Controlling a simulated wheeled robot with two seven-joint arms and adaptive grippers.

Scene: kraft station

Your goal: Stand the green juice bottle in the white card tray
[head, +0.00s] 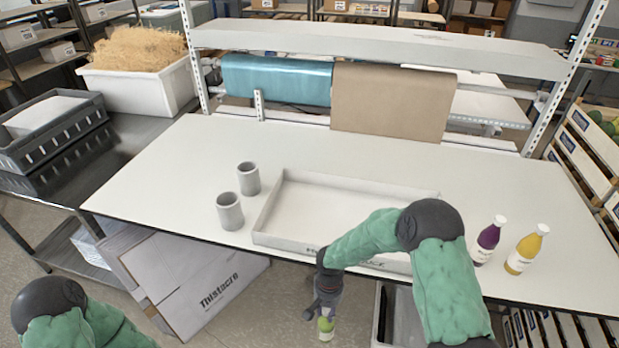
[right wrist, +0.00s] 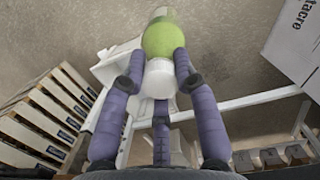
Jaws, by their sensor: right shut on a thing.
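The green juice bottle (head: 326,329) hangs below my right gripper (head: 325,306), in front of the table's near edge and over the floor. In the right wrist view the fingers of my right gripper (right wrist: 157,72) are shut around the bottle's white-capped top, with its green body (right wrist: 160,40) beyond them. The white card tray (head: 277,242) lies on the table, behind and above the bottle in the picture. My right arm hides the tray's right front part; the visible inside is empty. My left gripper is out of view; only part of the left arm shows.
Two grey cups (head: 230,212) stand left of the tray. A purple bottle (head: 487,240) and a yellow bottle (head: 527,249) stand upright to its right. The table's near edge (head: 215,241) lies between the held bottle and the tray. A cardboard box (head: 200,285) is below the table.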

